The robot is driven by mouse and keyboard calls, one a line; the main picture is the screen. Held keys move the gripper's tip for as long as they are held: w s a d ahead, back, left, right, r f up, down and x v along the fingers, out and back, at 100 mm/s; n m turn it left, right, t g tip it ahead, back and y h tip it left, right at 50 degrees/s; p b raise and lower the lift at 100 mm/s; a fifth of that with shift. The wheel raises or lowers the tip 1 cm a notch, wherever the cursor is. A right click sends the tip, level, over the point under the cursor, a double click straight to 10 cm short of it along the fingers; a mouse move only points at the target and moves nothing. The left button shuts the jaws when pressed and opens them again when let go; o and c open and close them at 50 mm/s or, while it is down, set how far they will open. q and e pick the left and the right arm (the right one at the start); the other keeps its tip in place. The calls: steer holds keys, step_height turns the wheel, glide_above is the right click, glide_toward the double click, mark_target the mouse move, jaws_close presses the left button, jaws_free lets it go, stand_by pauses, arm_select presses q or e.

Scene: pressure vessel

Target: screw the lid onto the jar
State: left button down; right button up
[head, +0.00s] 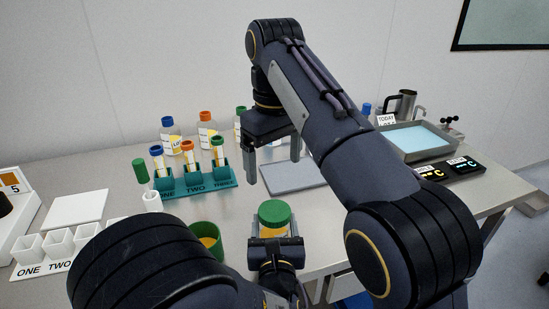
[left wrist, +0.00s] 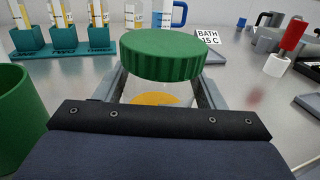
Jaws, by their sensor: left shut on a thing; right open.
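The jar is clear with yellow-orange contents and shows in the left wrist view (left wrist: 160,99) and in the head view (head: 272,232). The ribbed green lid (head: 275,211) sits on its mouth; it also shows in the left wrist view (left wrist: 165,56). The lid looks about level; whether its thread is engaged cannot be told. My left gripper (head: 275,245) is shut on the jar, one finger on each side below the lid. My right gripper (head: 272,168) is open and empty, above and behind the lid and apart from it.
A green cup (head: 207,238) stands close left of the jar. A teal rack (head: 195,181) with several tubes and a grey plate (head: 290,178) lie behind. A water bath (head: 415,140) stands at the right. White holders (head: 58,243) stand at the left.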

arm_select(q)
steer(key=shift+c, duration=1.2)
jaws_free()
steer(key=shift+s, duration=0.1)
steer(key=s, duration=0.7)
steer(key=shift+s+d+b, duration=0.15)
steer(key=shift+s+b, duration=0.2)
